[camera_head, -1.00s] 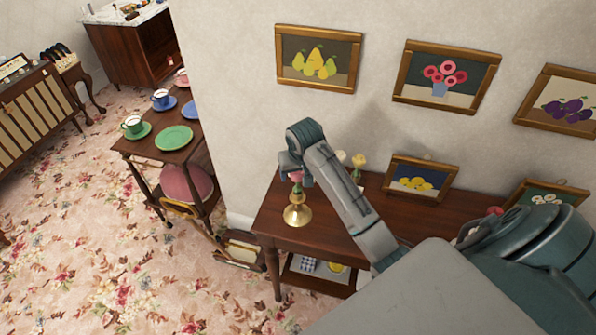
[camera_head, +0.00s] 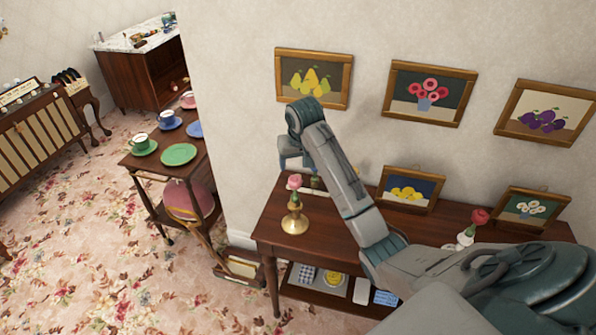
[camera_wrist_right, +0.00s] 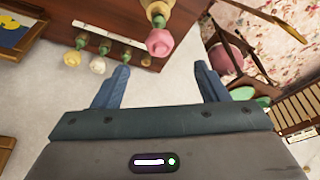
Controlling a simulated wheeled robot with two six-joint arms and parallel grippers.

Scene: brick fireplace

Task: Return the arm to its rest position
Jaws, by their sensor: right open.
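My right arm reaches from the lower right across the head view, over the wooden side table (camera_head: 330,249). My right gripper (camera_head: 294,160) hangs above the table's left end, in front of the wall. In the wrist view the right gripper (camera_wrist_right: 158,82) has its two fingers wide apart with nothing between them. A pink rose (camera_head: 294,182) stands in a brass vase (camera_head: 294,220) below the gripper; the rose also shows past the fingertips in the wrist view (camera_wrist_right: 160,42), apart from them. My left gripper is not in view.
Framed pictures hang behind the arm, including pears (camera_head: 315,80) and pink flowers (camera_head: 430,95). Lemon (camera_head: 408,190) and white-flower (camera_head: 530,211) pictures stand on the table. A red rose (camera_head: 479,216) is near the forearm. Floor at left is open.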

